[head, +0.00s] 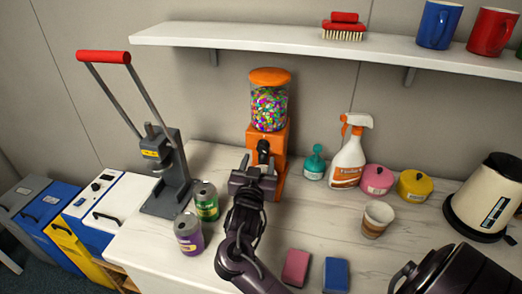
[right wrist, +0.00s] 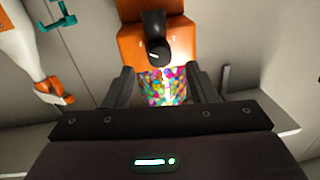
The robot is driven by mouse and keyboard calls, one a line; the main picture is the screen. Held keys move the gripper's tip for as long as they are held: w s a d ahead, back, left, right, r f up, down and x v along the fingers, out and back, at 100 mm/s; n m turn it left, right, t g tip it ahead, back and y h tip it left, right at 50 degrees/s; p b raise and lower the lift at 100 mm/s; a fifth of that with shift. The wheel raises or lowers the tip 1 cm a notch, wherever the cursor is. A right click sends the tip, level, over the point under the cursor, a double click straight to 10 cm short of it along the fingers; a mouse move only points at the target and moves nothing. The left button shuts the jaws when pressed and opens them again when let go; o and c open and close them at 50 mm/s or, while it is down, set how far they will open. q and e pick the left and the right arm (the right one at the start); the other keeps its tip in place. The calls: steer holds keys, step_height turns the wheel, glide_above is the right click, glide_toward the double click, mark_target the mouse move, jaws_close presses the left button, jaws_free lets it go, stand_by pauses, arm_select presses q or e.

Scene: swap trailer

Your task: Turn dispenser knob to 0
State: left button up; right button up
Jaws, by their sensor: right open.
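The dispenser is orange with a clear jar of colourful candy (head: 269,108) and stands against the wall in the head view. Its black knob (head: 263,147) is on the front. In the right wrist view the knob (right wrist: 156,42) sits on the orange body (right wrist: 128,44), with a short white mark at its lower end. Small pale marks beside it are too blurred to read. My right gripper (head: 255,172) is open and empty in front of the dispenser. In the right wrist view its fingers (right wrist: 163,80) are spread, with the knob beyond them. My left gripper is not in view.
A green can (head: 206,202) and a purple can (head: 189,234) stand left of my right arm. A grey lever press (head: 165,165) stands further left. A spray bottle (head: 347,158) and a teal bottle (head: 314,163) are right of the dispenser. A shelf (head: 240,36) runs above.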

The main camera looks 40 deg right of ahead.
mark_target(262, 150)
steer(key=x, duration=0.3)
steer(key=shift+w+d+p, duration=0.2)
steer(key=shift+d+p, duration=0.1)
steer(key=shift+w+d+f, duration=0.1)
steer(key=shift+w+d, duration=0.05)
steer(key=c, duration=1)
steer(key=shift+n+p, duration=0.5)
steer(key=shift+p, duration=0.5)
steer(key=n+p, duration=0.1)
steer(key=p, duration=0.1)
steer(key=n+p, duration=0.2)
steer(key=p, duration=0.1)
steer(key=shift+r+g, duration=0.3)
steer(key=shift+r, duration=0.05)
arm_select(q)
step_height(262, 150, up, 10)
steer(key=p, duration=0.2)
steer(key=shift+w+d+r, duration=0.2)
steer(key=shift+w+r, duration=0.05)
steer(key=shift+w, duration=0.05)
arm_select(e)
steer(key=shift+f+n, duration=0.2)
steer(key=shift+n, duration=1.2)
arm_select(q)
steer(key=shift+p, duration=0.3)
